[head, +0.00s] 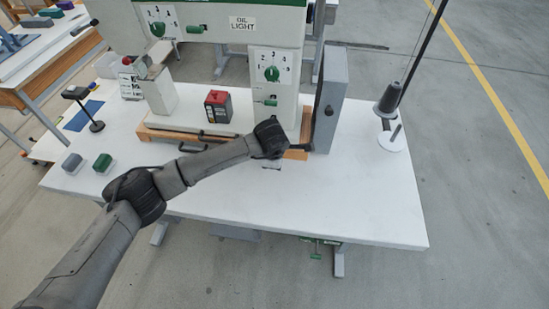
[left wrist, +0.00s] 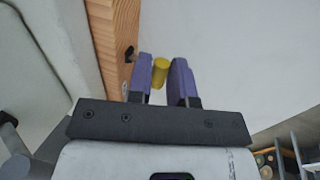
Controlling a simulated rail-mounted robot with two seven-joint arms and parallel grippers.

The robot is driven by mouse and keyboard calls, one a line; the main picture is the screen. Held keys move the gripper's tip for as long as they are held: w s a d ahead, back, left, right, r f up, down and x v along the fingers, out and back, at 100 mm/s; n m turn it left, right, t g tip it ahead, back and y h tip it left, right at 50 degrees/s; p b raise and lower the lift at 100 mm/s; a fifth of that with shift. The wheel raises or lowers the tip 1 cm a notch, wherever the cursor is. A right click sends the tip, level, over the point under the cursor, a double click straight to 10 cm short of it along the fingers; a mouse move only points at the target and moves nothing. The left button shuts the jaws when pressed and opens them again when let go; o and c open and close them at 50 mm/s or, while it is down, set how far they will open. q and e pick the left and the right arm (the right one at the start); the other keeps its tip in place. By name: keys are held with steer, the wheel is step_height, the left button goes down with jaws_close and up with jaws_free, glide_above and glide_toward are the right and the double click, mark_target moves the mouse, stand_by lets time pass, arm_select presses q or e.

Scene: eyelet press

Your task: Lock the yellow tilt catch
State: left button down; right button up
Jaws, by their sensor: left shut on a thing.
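The yellow tilt catch (left wrist: 160,72) shows in the left wrist view as a short yellow cylinder beside the edge of the wooden base (left wrist: 118,30). My left gripper (left wrist: 163,75) has its two purple fingers on either side of the catch and is shut on it. In the head view my left arm reaches across the table to the front of the press (head: 275,40); its wrist hides the fingers, and the yellow catch cannot be made out there. My right gripper is in neither view.
A grey box (head: 331,98) stands at the right end of the press. A red and black block (head: 218,106) sits on the press bed. A thread cone (head: 390,98) on a stand is at the right. The white table (head: 330,205) is clear in front.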

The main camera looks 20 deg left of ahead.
arm_select(q)
steer(key=c, duration=1.1)
jaws_free()
steer(key=shift+r, duration=0.2)
steer(key=p+v, duration=0.3)
steer(key=v, duration=1)
steer(key=shift+s+r, duration=0.1)
steer(key=shift+s, duration=0.05)
